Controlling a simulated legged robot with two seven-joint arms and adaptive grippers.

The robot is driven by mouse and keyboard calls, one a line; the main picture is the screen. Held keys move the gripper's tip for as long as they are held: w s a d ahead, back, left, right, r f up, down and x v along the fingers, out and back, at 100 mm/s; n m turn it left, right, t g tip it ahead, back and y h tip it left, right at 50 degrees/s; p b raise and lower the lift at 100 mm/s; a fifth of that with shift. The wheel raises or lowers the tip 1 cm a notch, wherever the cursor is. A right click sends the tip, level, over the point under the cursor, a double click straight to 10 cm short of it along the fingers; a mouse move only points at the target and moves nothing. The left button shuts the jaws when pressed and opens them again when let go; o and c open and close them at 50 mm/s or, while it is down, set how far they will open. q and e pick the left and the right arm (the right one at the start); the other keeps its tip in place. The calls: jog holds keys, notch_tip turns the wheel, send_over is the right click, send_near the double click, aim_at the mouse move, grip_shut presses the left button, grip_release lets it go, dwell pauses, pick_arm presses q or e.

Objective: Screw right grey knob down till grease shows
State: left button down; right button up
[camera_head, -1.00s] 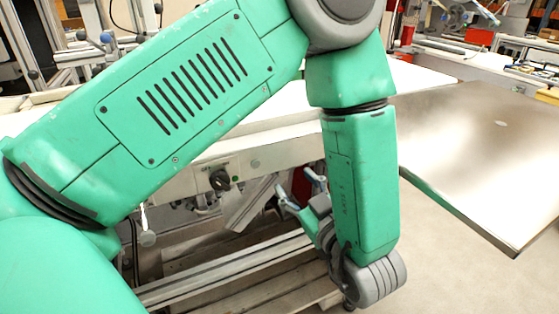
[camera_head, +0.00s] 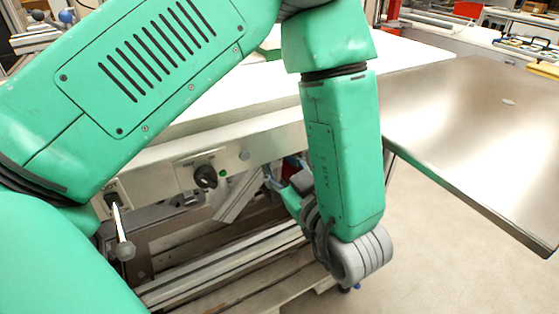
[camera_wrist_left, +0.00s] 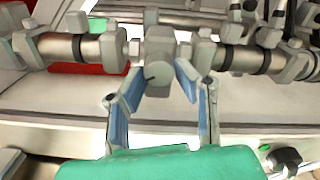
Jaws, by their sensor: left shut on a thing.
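A grey knob (camera_wrist_left: 157,72) with a dark slot-like mark sits at the middle of a metal shaft assembly in the left wrist view. My left gripper (camera_wrist_left: 157,80) has its two blue-padded fingers on either side of it, shut on the knob. In the head view my left gripper (camera_head: 277,182) reaches under the machine's front edge, and the knob is hidden there. No grease is visible. My right gripper is not in view.
A black dial (camera_head: 205,176) is on the machine's front panel, left of my gripper. A lever with a grey ball (camera_head: 125,250) hangs further left. A bare metal tabletop (camera_head: 470,140) stands to the right, with open floor below it.

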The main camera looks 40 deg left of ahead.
pick_arm(q)
jog(key=shift+w+a, duration=0.2)
jog(key=shift+a, duration=0.2)
jog(key=shift+w+d+f+m+p, duration=0.1)
jog(key=shift+m+p, duration=3.3)
jog(key=shift+p, duration=2.05)
jog(key=c, duration=1.3)
grip_release()
jog(key=shift+o, duration=0.2)
jog(key=shift+d, duration=0.2)
